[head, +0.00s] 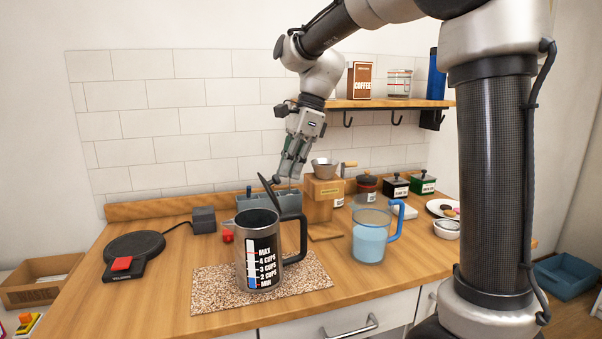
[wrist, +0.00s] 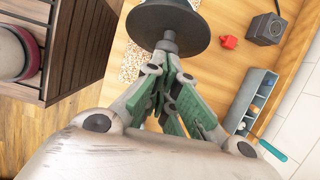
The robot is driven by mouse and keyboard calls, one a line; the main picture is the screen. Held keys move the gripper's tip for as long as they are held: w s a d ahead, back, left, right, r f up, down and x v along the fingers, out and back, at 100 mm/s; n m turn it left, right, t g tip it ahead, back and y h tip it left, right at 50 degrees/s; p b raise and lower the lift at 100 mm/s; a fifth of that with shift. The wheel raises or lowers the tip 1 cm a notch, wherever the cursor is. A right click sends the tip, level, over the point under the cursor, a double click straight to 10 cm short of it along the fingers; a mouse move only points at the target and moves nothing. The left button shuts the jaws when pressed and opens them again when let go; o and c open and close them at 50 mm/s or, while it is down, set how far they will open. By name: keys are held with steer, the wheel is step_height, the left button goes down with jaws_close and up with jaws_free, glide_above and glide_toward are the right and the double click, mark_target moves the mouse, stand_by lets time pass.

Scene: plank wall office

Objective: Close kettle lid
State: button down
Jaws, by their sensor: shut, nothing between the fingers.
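The kettle (head: 261,262) stands upright on a speckled mat, with a clear level strip on its side and a black handle at right. Its dark lid (head: 268,194) is open, tilted steeply up above the rim. In the wrist view the lid (wrist: 148,25) is a dark disc with a knob (wrist: 167,42) facing my fingers. My gripper (head: 287,177) points down just behind and right of the raised lid. In the wrist view my gripper (wrist: 168,62) is shut and empty, its tips close to the knob; I cannot tell whether they touch. The kettle body is hidden there.
A blue-handled jug (head: 371,240) stands right of the kettle. A wooden coffee stand (head: 323,200) is behind it. The black kettle base (head: 134,247) lies at left. The speckled mat (head: 210,286) is otherwise bare. A shelf (head: 375,103) overhangs at the back right.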

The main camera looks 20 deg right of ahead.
steer(key=a+f+h, duration=0.4)
steer(key=a+h, duration=0.6)
steer(key=a, duration=0.1)
steer(key=shift+s+a+t, duration=0.3)
steer(key=shift+a, duration=0.05)
steer(key=shift+r, duration=0.15)
stand_by(0.6)
